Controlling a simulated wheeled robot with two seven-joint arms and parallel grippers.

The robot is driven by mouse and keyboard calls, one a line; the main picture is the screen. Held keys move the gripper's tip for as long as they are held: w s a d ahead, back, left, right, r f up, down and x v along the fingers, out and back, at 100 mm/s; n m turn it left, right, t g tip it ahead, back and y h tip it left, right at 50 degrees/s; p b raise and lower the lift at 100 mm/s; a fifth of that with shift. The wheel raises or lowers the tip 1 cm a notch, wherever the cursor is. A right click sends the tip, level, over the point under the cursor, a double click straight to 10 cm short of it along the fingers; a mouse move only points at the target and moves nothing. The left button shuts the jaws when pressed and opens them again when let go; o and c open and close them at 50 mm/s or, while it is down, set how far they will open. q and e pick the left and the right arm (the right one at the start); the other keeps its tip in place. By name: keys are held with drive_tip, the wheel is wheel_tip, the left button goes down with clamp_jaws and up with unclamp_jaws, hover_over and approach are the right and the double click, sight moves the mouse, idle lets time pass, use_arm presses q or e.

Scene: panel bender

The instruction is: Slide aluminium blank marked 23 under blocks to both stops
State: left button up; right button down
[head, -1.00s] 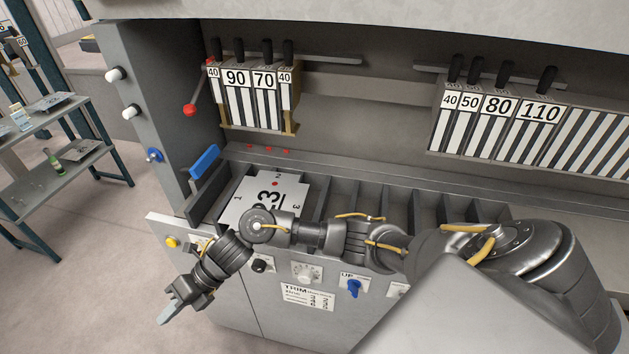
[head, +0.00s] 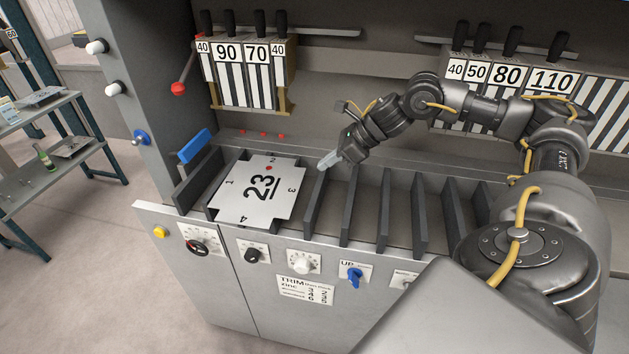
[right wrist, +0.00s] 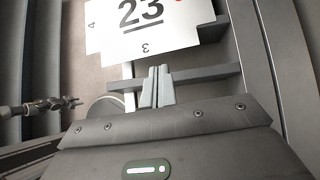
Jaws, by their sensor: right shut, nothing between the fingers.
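The aluminium blank marked 23 (head: 258,193) is a pale plate with notched corners. It lies flat on the dark ribs of the machine bed, edge 2 towards the back and edge 3 to the right. It also shows in the right wrist view (right wrist: 143,25). The blocks 40, 90, 70, 40 (head: 243,75) hang behind it; the blank is in front of them. A blue-topped stop (head: 196,147) stands to its left, with a gap. My right gripper (head: 328,161) is shut and empty, right of the blank and apart from it. My left gripper (right wrist: 70,103) shows small in the wrist view, its jaw unclear.
More blocks, 40, 50, 80, 110 (head: 510,78), hang at the right. Upright dark ribs (head: 388,205) cross the bed right of the blank. The front panel (head: 228,275) carries knobs. A red-knobbed lever (head: 180,88) stands left of the blocks.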

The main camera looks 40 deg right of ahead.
sight(296, 177)
use_arm(q)
drive_tip(key=shift+s+r+p, duration=0.1)
drive_tip(key=shift+r+p, duration=0.6)
drive_tip(key=shift+p, duration=0.4)
use_arm(e)
drive_tip(key=shift+t+h, duration=0.3)
drive_tip(key=shift+w+a+f, duration=0.15)
drive_tip(key=shift+w+f, duration=0.6)
drive_tip(key=shift+f, duration=0.35)
drive_tip(key=shift+w+a+f, duration=0.1)
drive_tip(key=shift+w+f, duration=0.6)
drive_tip(key=shift+f, duration=0.35)
drive_tip(key=shift+w+a+f, duration=0.15)
drive_tip(key=shift+w+f, duration=0.6)
drive_tip(key=shift+f, duration=0.35)
drive_tip(key=shift+w+a+b, duration=0.15)
drive_tip(key=shift+w+a, duration=0.4)
drive_tip(key=shift+w, duration=0.2)
drive_tip(key=shift+w+a+b, duration=0.15)
drive_tip(key=shift+w+a, duration=0.35)
drive_tip(key=shift+w, duration=0.2)
use_arm(q)
drive_tip(key=shift+f, duration=0.3)
drive_tip(key=shift+r, duration=0.1)
use_arm(e)
drive_tip(key=shift+s+d, duration=0.1)
